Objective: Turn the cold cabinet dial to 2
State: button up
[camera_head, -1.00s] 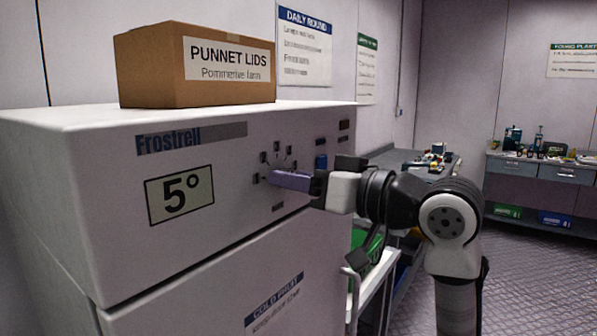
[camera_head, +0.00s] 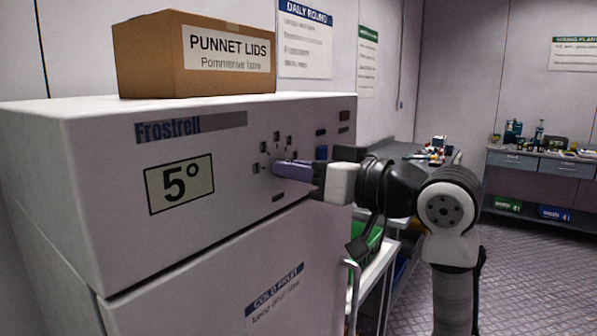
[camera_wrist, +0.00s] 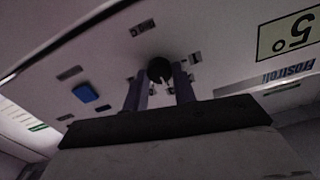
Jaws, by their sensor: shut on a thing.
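The white cold cabinet (camera_head: 90,200) fills the left of the head view. Its display (camera_head: 180,184) reads 5°. My gripper (camera_head: 280,168) reaches in from the right to the dial on the cabinet's front panel. In the wrist view, the round black dial (camera_wrist: 159,69) sits between the two purple-grey fingers of my gripper (camera_wrist: 160,88), which are shut on it. Small dark marks surround the dial, but their numbers are too small to read. In the head view the fingers hide the dial.
A cardboard box (camera_head: 195,55) labelled Punnet Lids stands on the cabinet top. A blue button (camera_wrist: 85,93) is on the same panel. A cart with a green crate (camera_head: 367,247) stands right of the cabinet. A bench (camera_head: 545,165) is at the far right.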

jog(key=shift+n+b, duration=1.95)
jog(key=shift+n, duration=1.65)
jog(key=o, duration=1)
jog(key=shift+s, duration=0.1)
jog(key=b+v, duration=0.3)
jog(key=v, duration=1)
jog(key=shift+s+d+b, duration=0.25)
jog(key=shift+d+b, duration=0.05)
jog(key=shift+d, duration=0.05)
jog(key=shift+d, duration=0.1)
